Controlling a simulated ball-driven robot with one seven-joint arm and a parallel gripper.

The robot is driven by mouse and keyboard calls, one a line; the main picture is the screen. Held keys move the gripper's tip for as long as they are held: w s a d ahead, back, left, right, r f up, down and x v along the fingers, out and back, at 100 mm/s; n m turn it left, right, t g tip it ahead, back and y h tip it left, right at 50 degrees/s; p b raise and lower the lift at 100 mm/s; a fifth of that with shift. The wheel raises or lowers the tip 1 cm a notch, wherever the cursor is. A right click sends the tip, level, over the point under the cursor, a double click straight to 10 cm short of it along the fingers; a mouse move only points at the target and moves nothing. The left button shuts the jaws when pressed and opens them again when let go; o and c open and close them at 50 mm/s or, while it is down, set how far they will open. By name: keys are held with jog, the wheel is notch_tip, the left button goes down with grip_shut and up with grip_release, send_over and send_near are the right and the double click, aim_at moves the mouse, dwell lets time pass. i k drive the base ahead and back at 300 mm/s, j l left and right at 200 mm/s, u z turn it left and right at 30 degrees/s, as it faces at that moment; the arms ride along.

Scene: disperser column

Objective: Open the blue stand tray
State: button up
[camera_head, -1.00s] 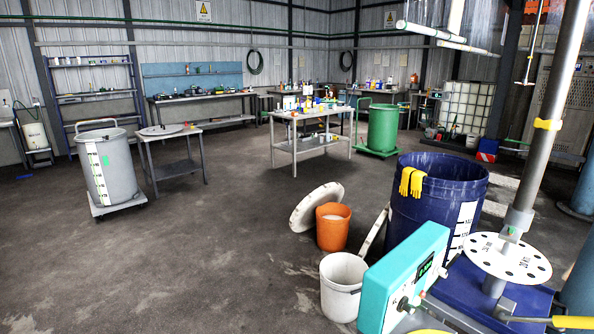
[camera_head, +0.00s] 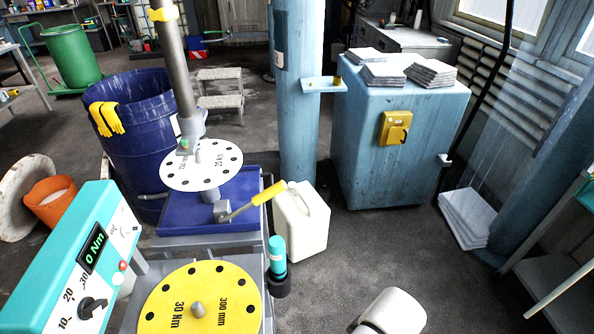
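The blue stand tray (camera_head: 243,186) sits in a metal stand left of the middle, at the foot of the blue column. A white disc with holes (camera_head: 203,172) on a metal shaft hangs over it and hides part of its inside. A lever with a yellow grip (camera_head: 268,193) lies across the tray's right side. I cannot tell whether the tray is pulled out at all. A white rounded part of my arm shows at the bottom edge, well apart from the tray. My gripper is not in view.
A teal control box (camera_head: 85,262) and a yellow disc (camera_head: 200,305) stand in front of the tray. A white canister (camera_head: 302,222) and a teal bottle (camera_head: 277,256) stand to its right. A blue drum (camera_head: 130,115) stands behind left. Open floor lies right, before the blue cabinet (camera_head: 395,150).

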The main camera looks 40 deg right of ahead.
aim_at(187, 213)
jog(key=i+l+z, duration=0.15)
jog(key=l+z, duration=0.15)
jog(key=l, duration=0.15)
jog(key=i+l+z, duration=0.1)
jog(key=i, duration=0.25)
jog(key=i+l+z, duration=0.1)
jog(key=i+l, duration=0.2)
jog(key=i+l+z, duration=0.15)
jog(key=i, duration=0.25)
